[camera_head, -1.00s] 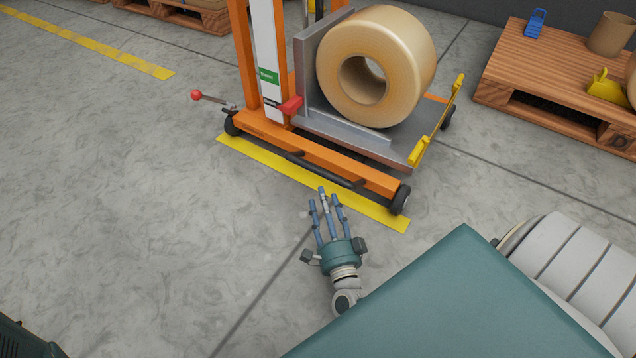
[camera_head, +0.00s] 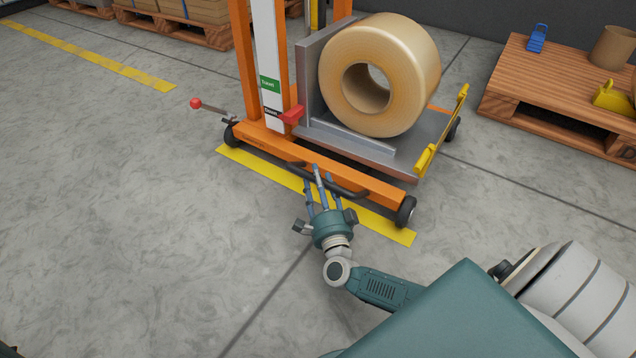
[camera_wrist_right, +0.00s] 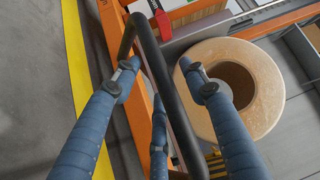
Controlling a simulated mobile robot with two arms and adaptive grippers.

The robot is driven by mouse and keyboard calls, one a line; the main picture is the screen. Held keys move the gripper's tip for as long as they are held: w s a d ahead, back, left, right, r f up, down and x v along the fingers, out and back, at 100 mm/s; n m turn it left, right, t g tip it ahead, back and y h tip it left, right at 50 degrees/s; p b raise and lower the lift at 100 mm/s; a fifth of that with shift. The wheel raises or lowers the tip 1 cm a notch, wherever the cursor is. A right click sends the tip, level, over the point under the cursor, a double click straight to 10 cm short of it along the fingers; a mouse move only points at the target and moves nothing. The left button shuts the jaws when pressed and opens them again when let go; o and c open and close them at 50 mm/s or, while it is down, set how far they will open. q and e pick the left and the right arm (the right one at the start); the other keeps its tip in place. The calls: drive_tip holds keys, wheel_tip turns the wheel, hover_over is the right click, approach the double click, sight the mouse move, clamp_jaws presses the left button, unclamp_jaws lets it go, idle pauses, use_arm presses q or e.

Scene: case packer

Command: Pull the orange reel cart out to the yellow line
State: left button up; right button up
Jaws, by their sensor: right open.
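The orange reel cart (camera_head: 375,186) carries a large tan reel (camera_head: 408,80) and has a black bar handle (camera_head: 340,186) along its front. The handle crosses the right wrist view (camera_wrist_right: 165,90). The yellow line (camera_head: 262,171) runs on the floor along the cart's front, with the front wheels near its far edge. My right gripper (camera_head: 317,176) is open at the handle. In the right wrist view, its blue fingers (camera_wrist_right: 160,80) lie on both sides of the bar without closing on it. I cannot tell whether they touch it. My left gripper is not in view.
A red-knobbed lever (camera_head: 197,103) sticks out at the cart's left, and a yellow bar (camera_head: 441,130) edges its right side. A wooden pallet (camera_head: 550,85) with small items stands at the right. The floor on the left is clear.

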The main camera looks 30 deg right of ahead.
clamp_jaws()
drive_tip(key=shift+s+a+p, duration=0.2)
drive_tip(key=shift+a+p, duration=0.1)
drive_tip(key=shift+a, duration=0.15)
drive_tip(key=shift+s+a+p, duration=0.2)
drive_tip(key=shift+a+p, duration=0.1)
drive_tip(key=shift+a, duration=0.15)
drive_tip(key=shift+c, duration=2.3)
unclamp_jaws()
drive_tip(key=o, duration=0.5)
drive_tip(key=shift+d, duration=0.15)
drive_tip(key=shift+c, duration=0.2)
